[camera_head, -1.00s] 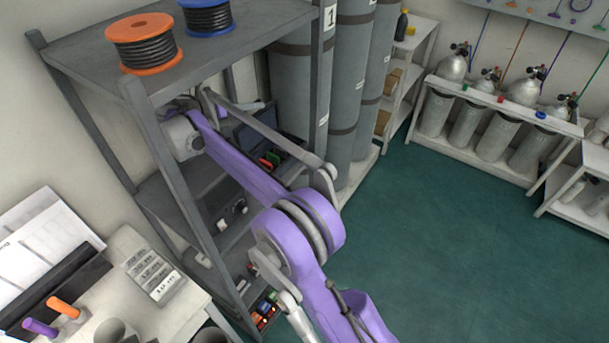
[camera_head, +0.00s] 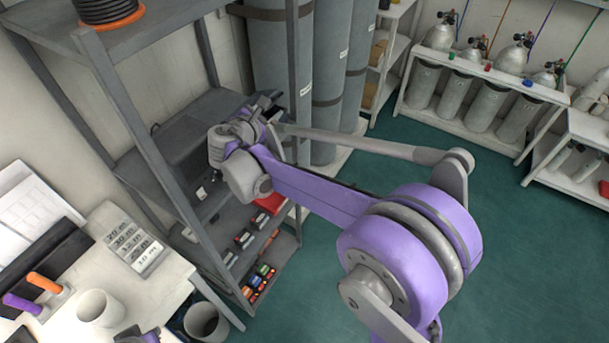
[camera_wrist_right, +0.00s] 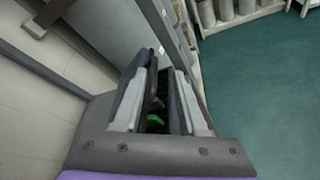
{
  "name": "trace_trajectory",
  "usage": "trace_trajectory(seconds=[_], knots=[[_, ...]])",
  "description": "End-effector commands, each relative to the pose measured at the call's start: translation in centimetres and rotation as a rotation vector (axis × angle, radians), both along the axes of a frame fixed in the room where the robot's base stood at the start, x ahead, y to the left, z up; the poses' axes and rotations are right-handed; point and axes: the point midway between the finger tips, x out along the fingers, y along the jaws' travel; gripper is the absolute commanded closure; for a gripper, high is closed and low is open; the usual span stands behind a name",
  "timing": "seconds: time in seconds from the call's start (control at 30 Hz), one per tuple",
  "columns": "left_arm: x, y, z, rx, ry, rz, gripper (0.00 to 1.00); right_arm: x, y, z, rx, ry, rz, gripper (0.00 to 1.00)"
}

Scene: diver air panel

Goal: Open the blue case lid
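My right gripper (camera_head: 264,112) is at the front right corner of the grey rack, by the middle shelf, and mostly hidden behind my own wrist in the head view. In the right wrist view, the gripper's two fingers (camera_wrist_right: 160,98) stand apart with a dark gap between them. A small green item (camera_wrist_right: 157,121) shows deep in that gap. The blue case cannot be clearly made out now. Dark shapes around the fingertips may be part of it, but its lid angle and any contact cannot be told. My left gripper is not clearly in view.
The grey rack's front post (camera_head: 150,150) stands left of my right arm. Tall grey cylinders (camera_head: 328,80) stand close behind the gripper. A red box (camera_head: 270,203) and several small coloured items are on lower shelves. A white table (camera_head: 172,281) is at lower left. Green floor is clear at right.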

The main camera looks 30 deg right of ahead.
Motion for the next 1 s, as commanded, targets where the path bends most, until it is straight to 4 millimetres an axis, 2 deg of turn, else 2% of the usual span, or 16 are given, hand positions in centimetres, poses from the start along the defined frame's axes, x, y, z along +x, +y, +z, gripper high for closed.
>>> trace_trajectory(seconds=[0.03, 0.3, 0.87, 0.9, 1.0], knots=[[-0.2, 0.0, -0.6, 0.0, 0.004, 0.0, 1.0, -0.4, -0.2, -1.1, 0.024, -0.048, 0.0, 0.59], [-0.7, 0.0, -2.6, 0.0, 0.014, 0.0, 1.0, -1.2, -0.6, -5.1, 0.163, -0.322, 0.001, 0.59], [-0.8, 0.0, -2.8, 0.0, 0.015, 0.0, 1.0, -9.0, 7.1, -2.1, 0.171, -0.333, 0.005, 0.59], [-0.9, 0.0, -3.2, 0.0, 0.017, 0.0, 1.0, -9.6, 5.9, -2.7, 0.204, -0.332, -0.027, 0.59], [-1.0, 0.0, -3.8, 0.0, 0.02, 0.0, 1.0, -10.9, 4.5, -3.6, 0.279, -0.335, -0.078, 0.59]])
